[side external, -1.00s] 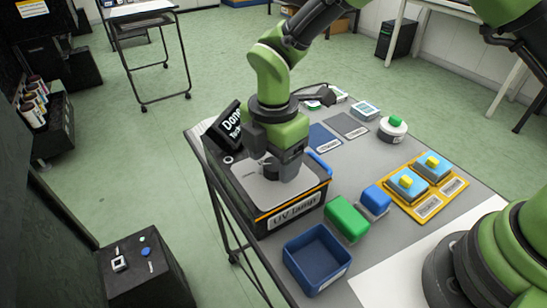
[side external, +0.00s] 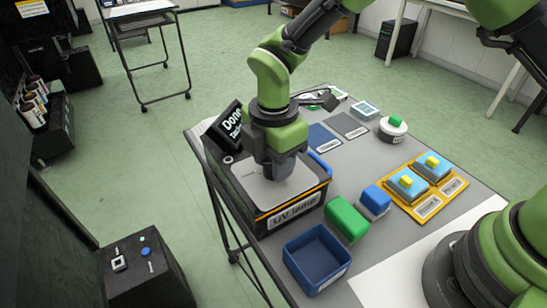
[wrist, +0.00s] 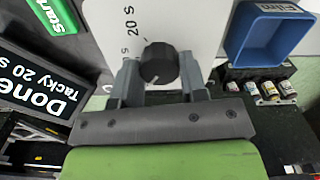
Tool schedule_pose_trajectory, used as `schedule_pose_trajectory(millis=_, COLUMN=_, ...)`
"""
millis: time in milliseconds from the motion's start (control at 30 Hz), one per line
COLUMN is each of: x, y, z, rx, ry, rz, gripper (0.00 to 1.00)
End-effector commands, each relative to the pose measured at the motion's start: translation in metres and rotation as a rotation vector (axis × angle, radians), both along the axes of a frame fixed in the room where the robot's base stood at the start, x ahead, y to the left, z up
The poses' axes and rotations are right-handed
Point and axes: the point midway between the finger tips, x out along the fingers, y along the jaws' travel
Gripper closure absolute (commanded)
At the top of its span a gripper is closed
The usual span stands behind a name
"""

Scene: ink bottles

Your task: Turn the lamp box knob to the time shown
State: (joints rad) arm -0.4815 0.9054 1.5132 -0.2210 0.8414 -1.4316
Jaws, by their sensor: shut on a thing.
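The UV lamp box (side external: 296,213) stands at the near left edge of the table, with a pale plate (wrist: 190,18) on top. In the wrist view, a dark round knob (wrist: 157,64) sits on that plate, beside a "20 s" mark and another partly hidden mark. My gripper (wrist: 158,76) is shut on the knob, one finger on each side. In the side view my gripper (side external: 276,172) points down onto the box and hides the knob. A black display (side external: 228,128) behind it reads "Done"; in the wrist view the display (wrist: 40,92) also reads "Tacky 20 s". The knob's exact pointer direction is unclear.
A blue open bin (side external: 318,262), a green block (side external: 347,219) and a blue block (side external: 376,198) stand to the right of the box. A yellow tray (side external: 427,205) holds two blue pieces. A round white item with a green top (side external: 393,127) is farther back.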

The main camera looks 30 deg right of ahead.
Motion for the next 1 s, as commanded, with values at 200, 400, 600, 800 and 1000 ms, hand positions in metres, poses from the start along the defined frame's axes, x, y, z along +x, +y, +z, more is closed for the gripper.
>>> schedule_pose_trajectory(millis=200, x=0.0004, y=0.0002, z=0.0006, rx=0.001, ry=0.0, rz=-0.152, gripper=0.84)
schedule_pose_trajectory(millis=400, x=0.0006, y=0.0003, z=0.0007, rx=0.001, ry=0.0, rz=-0.339, gripper=0.84)
schedule_pose_trajectory(millis=600, x=0.0009, y=0.0003, z=0.0008, rx=0.001, ry=0.0, rz=-0.529, gripper=0.84)
schedule_pose_trajectory(millis=800, x=0.0011, y=0.0002, z=0.0009, rx=0.002, ry=0.0, rz=-0.719, gripper=0.84)
schedule_pose_trajectory(millis=1000, x=0.0013, y=0.0001, z=0.001, rx=0.002, ry=0.0, rz=-0.909, gripper=0.84)
